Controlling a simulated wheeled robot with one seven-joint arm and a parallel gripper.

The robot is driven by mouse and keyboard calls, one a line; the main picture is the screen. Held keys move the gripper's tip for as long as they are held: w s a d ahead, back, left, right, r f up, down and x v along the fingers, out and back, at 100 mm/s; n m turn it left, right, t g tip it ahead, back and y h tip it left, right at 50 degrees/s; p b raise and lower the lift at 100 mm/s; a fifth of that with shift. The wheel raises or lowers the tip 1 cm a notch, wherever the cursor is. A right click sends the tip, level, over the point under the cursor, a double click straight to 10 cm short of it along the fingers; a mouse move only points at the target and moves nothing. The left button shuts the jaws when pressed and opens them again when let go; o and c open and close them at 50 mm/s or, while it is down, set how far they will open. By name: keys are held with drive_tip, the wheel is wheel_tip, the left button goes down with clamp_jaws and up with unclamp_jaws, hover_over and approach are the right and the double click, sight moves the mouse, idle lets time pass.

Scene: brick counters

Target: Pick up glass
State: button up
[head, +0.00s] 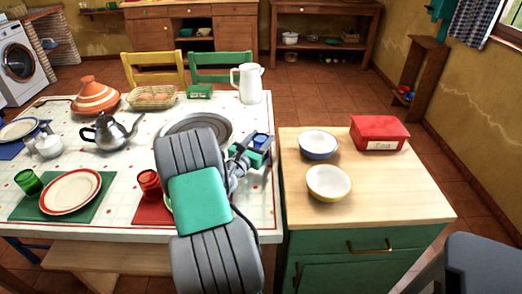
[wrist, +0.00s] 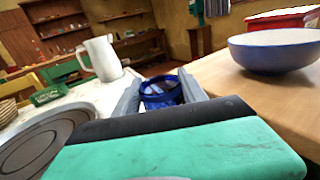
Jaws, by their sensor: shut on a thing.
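A blue glass (head: 262,141) is at the right edge of the dining table in the head view. In the wrist view the blue glass (wrist: 161,94) stands between the two grey fingers of my gripper (wrist: 158,88). My gripper (head: 250,153) is shut on the glass, one finger on each side. The lower part of the glass is hidden by my gripper, so I cannot tell whether it touches the table. A green glass (head: 28,182) and a red glass (head: 149,180) stand at the front of the table.
A large grey plate (head: 212,118) lies left of my gripper, partly hidden by my arm. A white pitcher (head: 249,84) stands behind. The wooden counter (head: 405,190) on the right holds two bowls (head: 328,184) and a red tin (head: 379,131); its front is clear.

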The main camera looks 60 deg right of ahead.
clamp_jaws()
